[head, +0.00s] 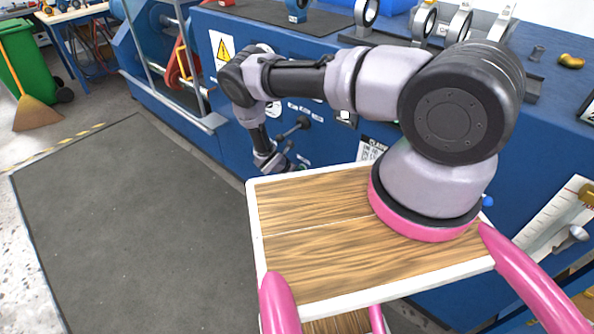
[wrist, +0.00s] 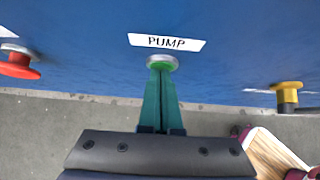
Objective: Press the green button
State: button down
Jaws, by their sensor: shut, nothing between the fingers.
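The green button (wrist: 162,62) sits on the blue panel just under a white PUMP label (wrist: 167,42) in the wrist view. A pale rim shows around it. My gripper (wrist: 161,74) has its teal fingers shut together and empty, with the tips right at the button's lower edge. They cover part of the button, and I cannot tell whether they touch it or press it in. The green button cannot be made out there.
In the wrist view a red button (wrist: 18,66) is to the left and a yellow-topped black knob (wrist: 287,96) to the right. A dark floor mat (head: 130,220) lies clear at the left in the head view. A green bin (head: 32,72) and broom stand beyond it.

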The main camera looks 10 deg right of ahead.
jog(key=shift+w+d+r, duration=0.25)
jog(key=shift+d+r, duration=0.1)
jog(key=shift+d, duration=0.1)
jog(key=s+a+r, duration=0.3)
jog(key=s+a, duration=0.6)
jog(key=a, duration=0.4)
jog(key=shift+s+a, duration=0.2)
jog(key=shift+s, duration=0.1)
